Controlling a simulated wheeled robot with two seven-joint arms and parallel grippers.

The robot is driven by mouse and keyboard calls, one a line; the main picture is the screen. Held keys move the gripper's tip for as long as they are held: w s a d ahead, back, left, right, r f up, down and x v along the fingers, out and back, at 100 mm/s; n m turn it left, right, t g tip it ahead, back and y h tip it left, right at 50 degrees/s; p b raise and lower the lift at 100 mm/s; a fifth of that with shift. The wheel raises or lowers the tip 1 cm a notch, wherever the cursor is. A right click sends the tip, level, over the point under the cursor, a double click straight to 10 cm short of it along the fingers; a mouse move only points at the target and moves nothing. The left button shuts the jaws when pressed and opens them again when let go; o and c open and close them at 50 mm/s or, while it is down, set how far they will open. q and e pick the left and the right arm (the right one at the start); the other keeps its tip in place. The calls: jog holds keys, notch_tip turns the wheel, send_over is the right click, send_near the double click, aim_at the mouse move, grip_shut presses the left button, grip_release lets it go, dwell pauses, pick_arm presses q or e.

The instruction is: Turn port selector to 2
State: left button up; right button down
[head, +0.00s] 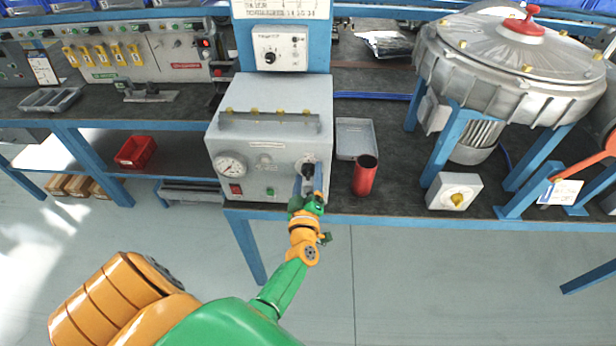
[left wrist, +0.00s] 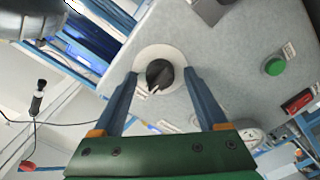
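The port selector is a black knob (head: 308,169) on a pale round plate at the right of the grey box's front panel (head: 262,190). In the left wrist view the knob (left wrist: 160,74) shows near the middle, with small white marks at its lower edge. My left gripper (head: 309,184) is at the panel, in front of the knob. In the left wrist view its two blue fingers (left wrist: 162,76) are spread, one on each side of the knob, with gaps showing. The port numbers are too small to read. My right gripper is not in view.
A pressure gauge (head: 231,166), a red switch (head: 236,189) and a green button (head: 270,191) are on the same panel. A red cylinder (head: 365,176) stands close right of the box, by a grey tray (head: 356,139). A large blower (head: 515,65) stands farther right.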

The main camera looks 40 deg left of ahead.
pick_arm(q)
jog(key=p+v, duration=0.2)
jog(key=v, duration=0.5)
jog(key=s+d+f+m+g+h, duration=0.1)
jog(key=s+d+f+m+h, duration=0.25)
jog(key=f, duration=0.35)
jog(key=s+d+f+m+g+h+b, duration=0.1)
jog(key=s+d+f+m+g+h, duration=0.1)
jog(key=d+f+m+h, duration=0.3)
jog(key=s+d+f+m+g+h, duration=0.1)
jog(key=s+f+m, duration=0.2)
jog(key=f, duration=0.5)
jog(key=s+a+f+m+g, duration=0.1)
jog(key=s+f+m+g, duration=0.1)
jog(key=s, duration=0.6)
jog(key=s+a+f+m+g+b, duration=0.1)
jog(key=s+f+m+g, duration=0.1)
jog(key=s+f+g, duration=0.2)
jog(key=s+a+f+m+g, duration=0.1)
jog(key=s+f+g, duration=0.3)
jog(key=s, duration=0.8)
notch_tip(320, 180, down, 3)
jog(key=shift+r+m, duration=0.25)
jog(key=shift+m, duration=0.5)
